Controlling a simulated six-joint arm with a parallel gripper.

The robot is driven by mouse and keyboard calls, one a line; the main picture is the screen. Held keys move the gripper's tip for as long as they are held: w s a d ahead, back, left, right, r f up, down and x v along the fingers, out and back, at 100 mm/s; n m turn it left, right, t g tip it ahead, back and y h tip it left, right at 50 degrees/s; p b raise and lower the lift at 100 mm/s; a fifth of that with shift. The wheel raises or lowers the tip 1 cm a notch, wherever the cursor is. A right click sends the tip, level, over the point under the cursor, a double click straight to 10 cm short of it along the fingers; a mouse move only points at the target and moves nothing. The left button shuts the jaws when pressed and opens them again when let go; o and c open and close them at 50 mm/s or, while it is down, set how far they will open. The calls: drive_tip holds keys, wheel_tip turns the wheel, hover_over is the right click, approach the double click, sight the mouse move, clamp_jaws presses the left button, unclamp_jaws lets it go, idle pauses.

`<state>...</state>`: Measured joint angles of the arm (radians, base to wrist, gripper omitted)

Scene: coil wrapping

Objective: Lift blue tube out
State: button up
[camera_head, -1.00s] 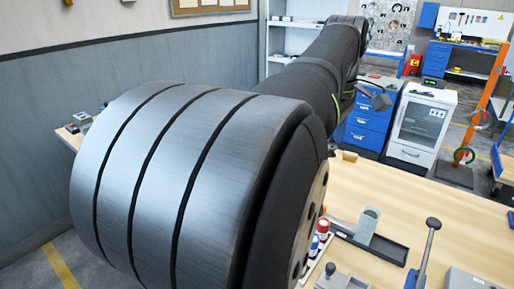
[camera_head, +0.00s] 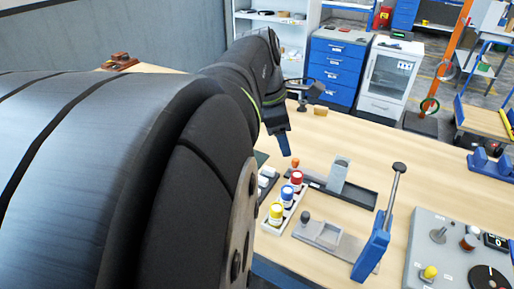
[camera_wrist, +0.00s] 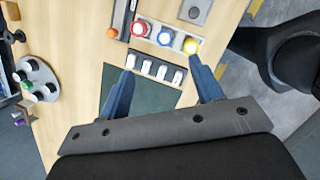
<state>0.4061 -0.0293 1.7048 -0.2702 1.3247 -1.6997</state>
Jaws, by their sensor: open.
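The blue tube (camera_head: 287,194) stands in a white rack (camera_head: 294,207) between the red tube (camera_head: 297,178) and the yellow tube (camera_head: 276,212). In the wrist view the blue-capped tube (camera_wrist: 165,36) shows from above, between the red cap (camera_wrist: 139,28) and the yellow cap (camera_wrist: 190,46). My gripper (camera_head: 285,148) points down above the table, behind the rack in the head view. Its two blue fingers (camera_wrist: 163,85) are spread apart and empty in the wrist view. They are apart from the tubes.
Several white pieces (camera_wrist: 155,68) sit in a dark holder beside the tubes, next to a dark green mat (camera_wrist: 120,98). A grey stand (camera_head: 338,174) in a black tray, a blue lever device (camera_head: 373,245) and a control panel (camera_head: 440,255) stand to the right.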

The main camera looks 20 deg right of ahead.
sight(290, 188)
drive_tip(key=s+a+f+n+t+h, duration=0.2)
drive_tip(key=a+f+n, duration=0.2)
drive_tip(key=f+n, duration=0.35)
drive_tip(key=x, duration=1.7)
drive_tip(key=shift+d+f, duration=0.2)
drive_tip(key=shift+d, duration=0.05)
drive_tip(key=c, duration=1.1)
drive_tip(key=shift+r+m, duration=0.25)
drive_tip(key=shift+r, duration=0.55)
wheel_tip(290, 188, up, 3)
drive_tip(key=shift+f, duration=0.1)
drive_tip(key=s+d+r, duration=0.5)
drive_tip(key=s+r, duration=0.1)
drive_tip(key=s, duration=0.4)
drive_tip(key=shift+s+r, duration=0.25)
drive_tip(key=shift+r, duration=0.1)
